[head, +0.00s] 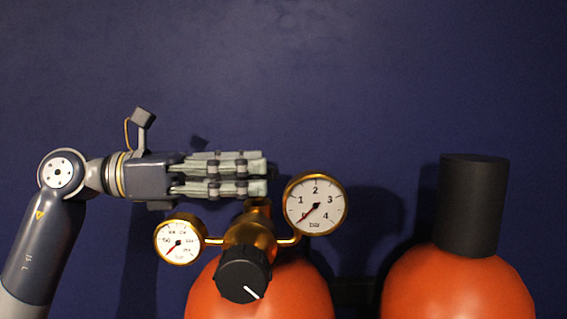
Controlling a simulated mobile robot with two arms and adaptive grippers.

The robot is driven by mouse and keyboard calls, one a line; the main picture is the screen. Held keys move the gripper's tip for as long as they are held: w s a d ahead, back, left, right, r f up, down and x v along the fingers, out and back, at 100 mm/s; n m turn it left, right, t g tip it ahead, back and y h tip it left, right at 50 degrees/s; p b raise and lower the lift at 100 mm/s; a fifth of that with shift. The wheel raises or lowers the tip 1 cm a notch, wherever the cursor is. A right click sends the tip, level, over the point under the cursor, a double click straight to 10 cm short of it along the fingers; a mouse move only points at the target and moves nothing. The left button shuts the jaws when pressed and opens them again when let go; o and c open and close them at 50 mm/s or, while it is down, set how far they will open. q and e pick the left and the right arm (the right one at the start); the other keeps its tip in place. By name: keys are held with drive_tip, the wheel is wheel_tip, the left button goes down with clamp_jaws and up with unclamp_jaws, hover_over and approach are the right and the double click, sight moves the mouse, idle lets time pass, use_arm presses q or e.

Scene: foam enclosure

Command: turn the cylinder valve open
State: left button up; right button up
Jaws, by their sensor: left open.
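An orange cylinder (265,295) stands at the lower middle with a brass valve and regulator body (250,234) on top. A black round knob (243,274) with a white line faces me at the front of the brass body. My left gripper (263,175) reaches in level from the left, open, with its fingertips over the top of the brass fitting. The fingers cover the upper valve part, and only a dark bit shows by the fingertips. I cannot tell whether they touch it. My right gripper is not in view.
A large gauge (315,204) stands close right of the fingertips, needle low. A small gauge (180,239) sits left, below my gripper. A second orange cylinder (458,290) with a black cap (474,205) stands right. A dark blue wall (400,80) is behind; space above is clear.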

use_arm(q)
drive_tip(key=shift+w+d+p, duration=0.2)
drive_tip(key=shift+d+p, duration=0.15)
drive_tip(key=shift+d, duration=1.1)
drive_tip(key=shift+w+d+p, duration=0.15)
drive_tip(key=shift+d+p, duration=0.2)
drive_tip(key=shift+d, duration=1.05)
drive_tip(key=shift+d, duration=0.1)
drive_tip(key=c, duration=1)
drive_tip(key=shift+c, duration=0.2)
